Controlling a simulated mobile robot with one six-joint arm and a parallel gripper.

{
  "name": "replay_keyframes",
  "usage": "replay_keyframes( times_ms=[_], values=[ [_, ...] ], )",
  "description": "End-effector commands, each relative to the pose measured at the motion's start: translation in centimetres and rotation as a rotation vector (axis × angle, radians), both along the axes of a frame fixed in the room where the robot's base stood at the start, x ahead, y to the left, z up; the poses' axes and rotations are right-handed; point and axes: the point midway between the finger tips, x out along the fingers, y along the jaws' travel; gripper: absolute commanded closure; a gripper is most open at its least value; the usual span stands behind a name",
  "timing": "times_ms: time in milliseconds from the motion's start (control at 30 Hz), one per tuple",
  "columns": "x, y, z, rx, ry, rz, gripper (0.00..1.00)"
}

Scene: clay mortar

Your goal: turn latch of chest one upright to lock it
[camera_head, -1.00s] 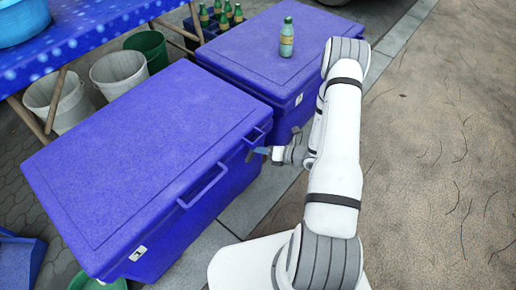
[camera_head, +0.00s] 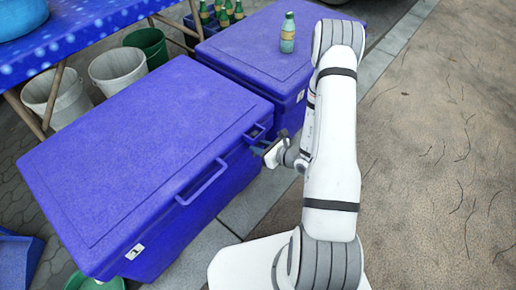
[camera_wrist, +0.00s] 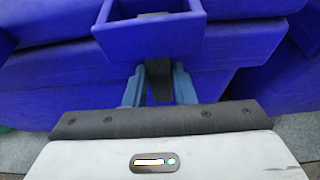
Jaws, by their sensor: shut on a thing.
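The near blue chest (camera_head: 135,150) is closed, with a small label (camera_head: 134,252) on its front side that is too small to read surely. My gripper (camera_head: 262,149) is at its right side, near the far corner and beside a lid handle. In the wrist view the two blue-grey fingers (camera_wrist: 159,84) are shut on a dark latch (camera_wrist: 159,84) below a blue handle-like bracket (camera_wrist: 150,30).
A second blue chest (camera_head: 255,62) stands just behind, with a green bottle (camera_head: 287,36) on its lid. White and green buckets (camera_head: 118,72) and a blue-covered table (camera_head: 85,35) are at the left. Open pavement (camera_head: 440,170) lies to the right.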

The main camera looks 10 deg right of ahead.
Motion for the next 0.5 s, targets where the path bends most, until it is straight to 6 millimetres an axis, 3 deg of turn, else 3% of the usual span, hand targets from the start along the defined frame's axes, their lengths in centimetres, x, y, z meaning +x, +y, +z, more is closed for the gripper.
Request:
replay_keyframes(
  times_ms=[500],
  values=[
    [0.0, 0.16, 0.08, -0.039, -0.032, 0.004, 0.99]
  ],
)
